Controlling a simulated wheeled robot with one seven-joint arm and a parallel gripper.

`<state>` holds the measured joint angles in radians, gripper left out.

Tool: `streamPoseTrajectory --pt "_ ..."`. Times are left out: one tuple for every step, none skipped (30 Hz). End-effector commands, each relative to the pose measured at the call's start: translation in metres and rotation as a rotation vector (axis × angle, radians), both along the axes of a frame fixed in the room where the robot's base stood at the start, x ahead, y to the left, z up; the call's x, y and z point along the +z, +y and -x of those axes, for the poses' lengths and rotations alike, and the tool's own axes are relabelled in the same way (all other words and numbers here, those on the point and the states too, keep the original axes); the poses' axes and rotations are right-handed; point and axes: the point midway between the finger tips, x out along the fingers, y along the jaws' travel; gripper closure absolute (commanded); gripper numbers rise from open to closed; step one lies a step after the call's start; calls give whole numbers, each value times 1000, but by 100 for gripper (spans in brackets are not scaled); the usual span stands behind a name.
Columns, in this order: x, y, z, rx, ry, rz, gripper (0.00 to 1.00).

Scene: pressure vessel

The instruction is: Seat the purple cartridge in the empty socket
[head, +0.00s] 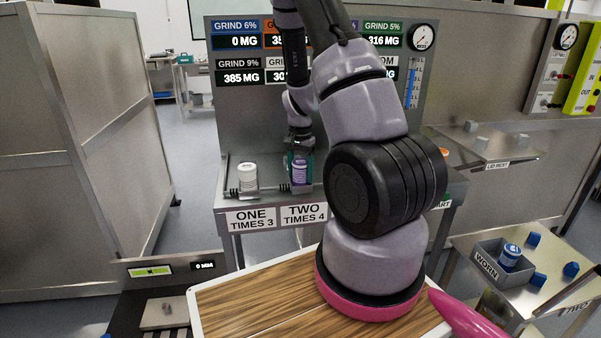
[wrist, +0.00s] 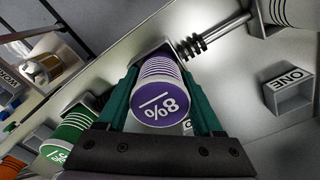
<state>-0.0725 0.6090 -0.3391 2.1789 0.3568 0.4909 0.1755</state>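The purple cartridge (head: 300,172) stands upright at the socket labelled TWO on the bench. How deep the cartridge sits in the socket is hidden.
A white cartridge (head: 247,178) stands at the ONE position to the left. A green cartridge (wrist: 68,138) is on the other side in the wrist view. A coiled spring-like link (wrist: 196,44) runs beside the purple cartridge. A WORN bin (head: 488,262) holds a blue-topped cartridge at right.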

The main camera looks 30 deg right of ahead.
Motion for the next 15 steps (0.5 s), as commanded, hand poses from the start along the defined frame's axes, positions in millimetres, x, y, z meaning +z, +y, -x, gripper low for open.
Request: streamPoseTrajectory --pt "0 0 0 0 0 0 10" --pt "0 0 0 0 0 0 7" --pt "0 0 0 0 0 0 7" --pt "0 0 0 0 0 0 7" --pt "0 0 0 0 0 0 7" --pt "0 0 0 0 0 0 7" --pt "0 0 0 0 0 0 7" --pt "0 0 0 0 0 0 7" --pt "0 0 0 0 0 0 7" --pt "0 0 0 0 0 0 7" --pt "1 0 0 1 0 0 7" --pt "3 0 0 1 -1 1 7" --pt "5 0 0 2 -1 0 7" --pt "7 0 0 2 -1 0 7" --pt "12 0 -1 1 -2 0 7"
